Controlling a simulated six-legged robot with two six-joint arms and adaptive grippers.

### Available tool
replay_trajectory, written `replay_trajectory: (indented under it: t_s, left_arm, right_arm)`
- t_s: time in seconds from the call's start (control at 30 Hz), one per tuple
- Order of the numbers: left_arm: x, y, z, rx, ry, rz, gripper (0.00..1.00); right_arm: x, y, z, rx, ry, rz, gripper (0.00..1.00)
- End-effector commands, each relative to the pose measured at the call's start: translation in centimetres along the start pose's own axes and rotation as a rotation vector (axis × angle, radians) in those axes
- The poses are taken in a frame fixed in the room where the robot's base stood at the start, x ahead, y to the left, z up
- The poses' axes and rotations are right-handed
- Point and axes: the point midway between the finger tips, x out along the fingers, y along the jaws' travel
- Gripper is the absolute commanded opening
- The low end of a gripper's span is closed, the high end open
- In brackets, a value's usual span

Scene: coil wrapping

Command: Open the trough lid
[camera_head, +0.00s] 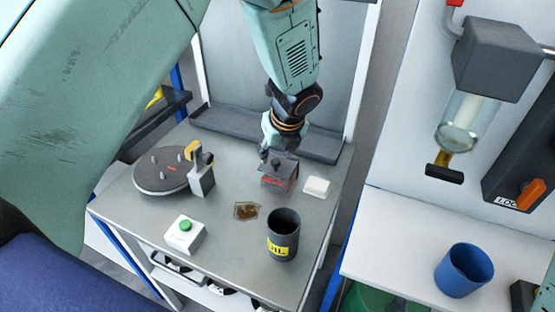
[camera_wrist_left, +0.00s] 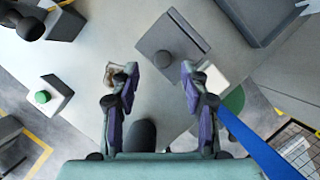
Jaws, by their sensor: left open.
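The small dark grey box with a red label (camera_head: 275,183), which I take for the trough, stands on the grey table. Its flat lid lies shut on top, with a dark knob. In the left wrist view the lid (camera_wrist_left: 178,38) and its round knob (camera_wrist_left: 163,59) show from above. My left gripper (camera_head: 272,150) is just above and behind the box in the head view. In the left wrist view my left gripper (camera_wrist_left: 160,72) is open, its fingers apart on either side of the knob, with nothing held. I cannot tell the exact height gap. My right gripper does not show.
A round dark turntable (camera_head: 158,174) with pegs, a green-button box (camera_head: 184,236), a brown patch (camera_head: 246,210), a dark OIL cup (camera_head: 283,222) and a white block (camera_head: 317,187) surround the box. A blue cup (camera_head: 463,270) stands on the right-hand table.

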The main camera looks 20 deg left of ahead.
Motion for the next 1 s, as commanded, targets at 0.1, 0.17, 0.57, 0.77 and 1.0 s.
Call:
replay_trajectory:
  t_s: [0.1,0.17,0.57,0.77,1.0]
  left_arm:
    - [2.1,0.0,-0.1,0.0,0.002,0.0,0.46]
    - [2.7,-0.1,-0.1,0.0,0.001,-0.001,0.46]
    - [3.8,-0.5,0.2,0.004,-0.001,-0.003,0.46]
    - [3.8,-0.5,0.1,0.004,0.0,-0.003,0.33]
    - [3.8,-0.5,0.1,0.003,0.0,-0.003,0.13]
  right_arm:
    - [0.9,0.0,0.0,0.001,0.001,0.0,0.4]
    - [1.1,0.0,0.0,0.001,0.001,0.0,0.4]
    - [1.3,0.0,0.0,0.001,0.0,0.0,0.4]
    - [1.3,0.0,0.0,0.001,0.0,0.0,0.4]
    - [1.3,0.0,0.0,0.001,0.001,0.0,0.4]
